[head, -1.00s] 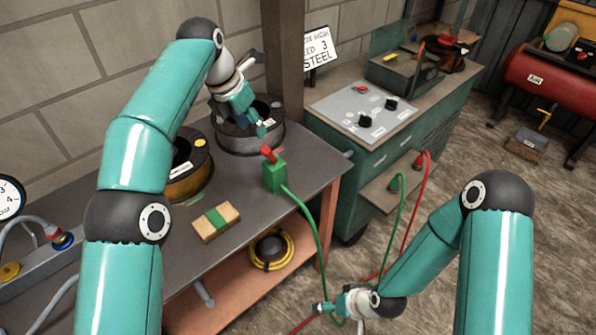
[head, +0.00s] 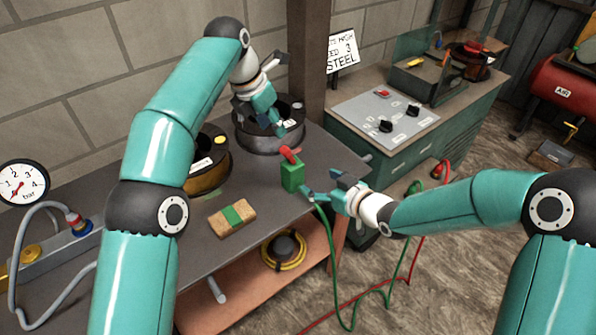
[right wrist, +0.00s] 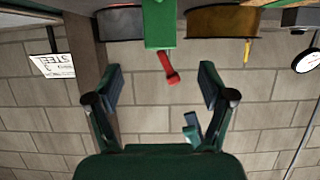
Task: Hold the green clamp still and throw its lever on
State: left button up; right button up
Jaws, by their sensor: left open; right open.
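The green clamp (head: 292,176) stands upright on the dark bench top near its right edge, with a green cable running down from it. Its red lever (head: 288,154) sticks up from the top and leans to the left. In the right wrist view the clamp (right wrist: 160,22) and its red lever (right wrist: 169,70) appear upside down, ahead of the open fingers. My right gripper (head: 322,192) is open and empty, just right of the clamp and apart from it. My left gripper (head: 282,130) is open above the grey drum behind the clamp, touching neither clamp nor lever.
A grey drum (head: 262,140) and a yellow-black drum (head: 206,172) stand behind and left of the clamp. A wooden block with a green band (head: 232,217) lies in front. A green cabinet with a control panel (head: 385,112) stands to the right.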

aim_at(287, 167)
jog(key=x, duration=1.5)
jog(key=shift+w+f, duration=0.1)
jog(key=shift+f, duration=0.1)
